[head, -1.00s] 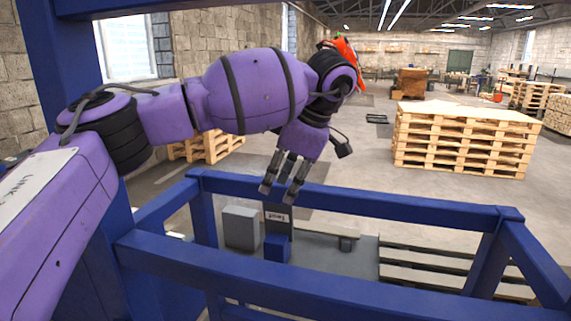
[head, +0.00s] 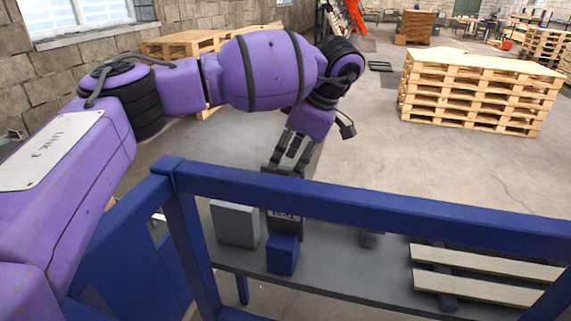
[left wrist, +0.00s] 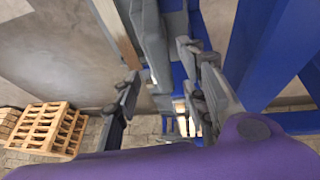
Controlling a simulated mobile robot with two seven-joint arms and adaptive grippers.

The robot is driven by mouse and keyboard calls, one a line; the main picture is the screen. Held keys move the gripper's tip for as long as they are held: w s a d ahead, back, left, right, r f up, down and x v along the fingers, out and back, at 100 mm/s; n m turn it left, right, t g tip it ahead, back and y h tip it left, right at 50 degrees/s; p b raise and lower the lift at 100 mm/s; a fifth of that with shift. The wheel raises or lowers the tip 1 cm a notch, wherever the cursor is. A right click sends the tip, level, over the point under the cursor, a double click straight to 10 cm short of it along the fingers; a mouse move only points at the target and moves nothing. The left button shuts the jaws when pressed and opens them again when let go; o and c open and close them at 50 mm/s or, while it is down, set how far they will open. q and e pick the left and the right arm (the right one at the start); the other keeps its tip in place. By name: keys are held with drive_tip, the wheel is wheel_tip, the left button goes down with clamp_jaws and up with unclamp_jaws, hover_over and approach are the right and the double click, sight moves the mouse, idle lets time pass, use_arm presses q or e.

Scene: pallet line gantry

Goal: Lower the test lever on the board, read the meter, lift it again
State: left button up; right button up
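My left gripper (head: 287,163) points down just behind the blue top rail in the head view. Its fingers are apart, with nothing clearly held between them. It also shows in the left wrist view (left wrist: 160,100), with a gap between the fingers. A narrow dark upright board (head: 283,226) with a small printed label stands below the fingertips. The rail crosses in front of it and hides part of it. I cannot tell whether the fingers touch the board. No lever or meter reading can be made out. My right gripper is not in view.
A blue rail frame (head: 400,207) runs across in front of the board. A grey box (head: 235,224) and a blue block (head: 283,255) stand by the board on a grey deck (head: 350,285). Wooden slats (head: 480,288) lie at right. A pallet stack (head: 480,92) stands beyond on open floor.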

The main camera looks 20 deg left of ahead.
use_arm(q)
drive_tip(key=shift+a+f, duration=0.35)
drive_tip(key=shift+f, duration=0.8)
drive_tip(key=shift+a+f, duration=0.1)
clamp_jaws()
